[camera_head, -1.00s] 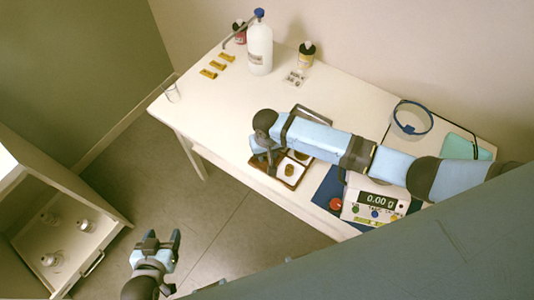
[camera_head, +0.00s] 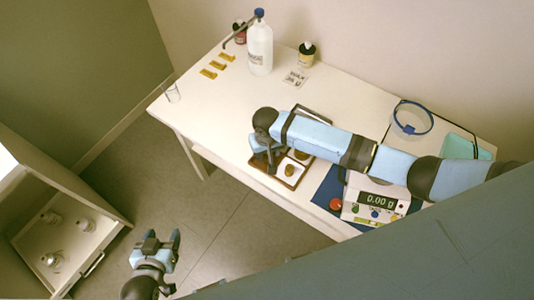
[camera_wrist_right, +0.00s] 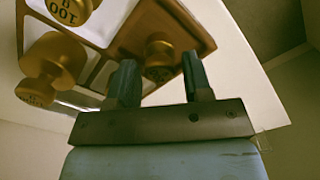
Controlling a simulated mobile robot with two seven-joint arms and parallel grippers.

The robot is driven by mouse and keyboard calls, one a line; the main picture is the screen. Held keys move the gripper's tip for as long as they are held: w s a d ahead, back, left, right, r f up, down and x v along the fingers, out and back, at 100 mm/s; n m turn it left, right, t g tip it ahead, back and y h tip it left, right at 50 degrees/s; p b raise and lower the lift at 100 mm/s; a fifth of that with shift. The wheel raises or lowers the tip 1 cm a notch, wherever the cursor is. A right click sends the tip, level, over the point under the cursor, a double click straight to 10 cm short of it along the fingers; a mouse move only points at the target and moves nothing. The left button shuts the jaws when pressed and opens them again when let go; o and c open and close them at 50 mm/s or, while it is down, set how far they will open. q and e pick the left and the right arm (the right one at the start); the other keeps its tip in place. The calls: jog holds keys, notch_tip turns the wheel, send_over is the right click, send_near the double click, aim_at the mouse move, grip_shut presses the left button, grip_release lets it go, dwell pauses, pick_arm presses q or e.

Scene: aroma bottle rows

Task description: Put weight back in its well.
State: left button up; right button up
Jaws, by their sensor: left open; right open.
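The wooden weight box (camera_head: 290,184) stands near the table's front edge, with brass weights (camera_head: 290,170) in it, partly hidden by my right arm. My right gripper (camera_wrist_right: 161,78) is open over the box. In the right wrist view, a brass weight (camera_wrist_right: 159,60) shows between its fingers, by the box's wooden corner; I cannot tell whether it sits fully in a well. Other brass weights (camera_wrist_right: 47,62) stand further left, one marked 100 (camera_wrist_right: 66,10). My left gripper (camera_head: 162,240) is open and empty, low over the floor, away from the table.
A balance (camera_head: 372,207) reading 0.00 g stands right of the box. The table's middle left is clear. An open cabinet (camera_head: 100,225) holds glassware.

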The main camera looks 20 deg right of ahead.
notch_tip(320, 180, up, 10)
jog(key=s+a+f+n+t+y, duration=0.1)
jog(key=s+a+f+t+y, duration=0.3)
jog(key=s+f, duration=0.15)
jog(key=s+d+t, duration=0.2)
jog(key=s, duration=0.1)
jog(key=s+d+n+t, duration=0.1)
jog(key=s+d+t, duration=0.1)
jog(key=s+d, duration=0.1)
jog(key=s+d+t, duration=0.2)
jog(key=s+d, duration=0.1)
jog(key=s, duration=0.2)
jog(key=shift+s+d+f+n+h, duration=0.1)
jog(key=shift+f+n+h, duration=0.2)
jog(key=shift+f+n, duration=0.1)
jog(key=shift+t, duration=0.5)
jog(key=shift+s+d+r+p, duration=0.1)
jog(key=shift+d+r+p, duration=0.1)
jog(key=shift+r+p, duration=0.45)
jog(key=shift+s+d+r+p, duration=0.15)
jog(key=shift+r+p, duration=0.5)
jog(key=shift+s+d+r+p, duration=0.1)
jog(key=shift+d+r+p, duration=0.1)
jog(key=shift+r+p, duration=0.45)
